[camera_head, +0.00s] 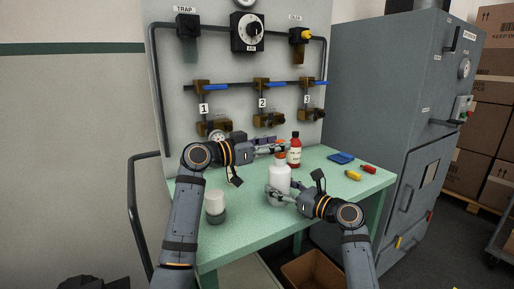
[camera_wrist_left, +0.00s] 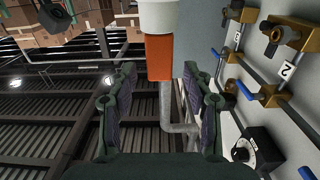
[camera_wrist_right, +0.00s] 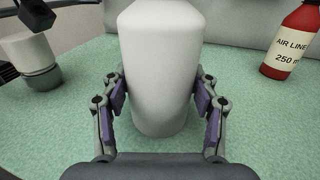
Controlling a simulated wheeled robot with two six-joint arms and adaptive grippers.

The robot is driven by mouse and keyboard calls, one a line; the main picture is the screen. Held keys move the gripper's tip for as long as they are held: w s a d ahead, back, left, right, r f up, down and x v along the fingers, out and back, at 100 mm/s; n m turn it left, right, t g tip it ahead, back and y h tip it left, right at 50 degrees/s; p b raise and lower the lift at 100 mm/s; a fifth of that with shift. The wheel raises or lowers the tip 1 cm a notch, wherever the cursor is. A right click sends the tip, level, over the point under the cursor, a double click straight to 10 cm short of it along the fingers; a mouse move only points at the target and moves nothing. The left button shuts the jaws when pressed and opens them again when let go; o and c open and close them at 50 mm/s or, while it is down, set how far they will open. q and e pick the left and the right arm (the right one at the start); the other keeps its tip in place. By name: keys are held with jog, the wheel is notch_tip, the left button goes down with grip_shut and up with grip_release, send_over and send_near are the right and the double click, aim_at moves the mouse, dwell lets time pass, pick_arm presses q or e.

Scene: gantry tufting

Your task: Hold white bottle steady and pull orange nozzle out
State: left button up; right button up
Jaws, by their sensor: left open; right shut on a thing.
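The white bottle (camera_head: 279,181) stands upright on the green table (camera_head: 245,235). My right gripper (camera_head: 283,193) is shut around its body, and the right wrist view shows a finger on each side of the bottle (camera_wrist_right: 158,75). The orange nozzle (camera_wrist_left: 159,58) sits in the top of the bottle; in the head view it is mostly hidden behind my left gripper (camera_head: 280,149). My left gripper is open at the height of the nozzle. In the left wrist view its fingers (camera_wrist_left: 158,80) are spread on both sides, with the nozzle's end just between the tips.
A red bottle (camera_head: 295,153) stands close behind the white bottle. A grey jar with a white top (camera_head: 215,203) stands at the left. A blue tray (camera_head: 341,158) and yellow (camera_head: 353,176) and red (camera_head: 368,170) pieces lie at the right. The valve panel (camera_head: 235,110) rises behind.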

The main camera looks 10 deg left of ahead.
aim_at(281, 141)
pick_arm(q)
jog(key=shift+x, duration=1.1)
jog(key=shift+c, duration=0.3)
grip_shut()
jog(key=shift+r, duration=0.1)
jog(key=shift+r, duration=1.7)
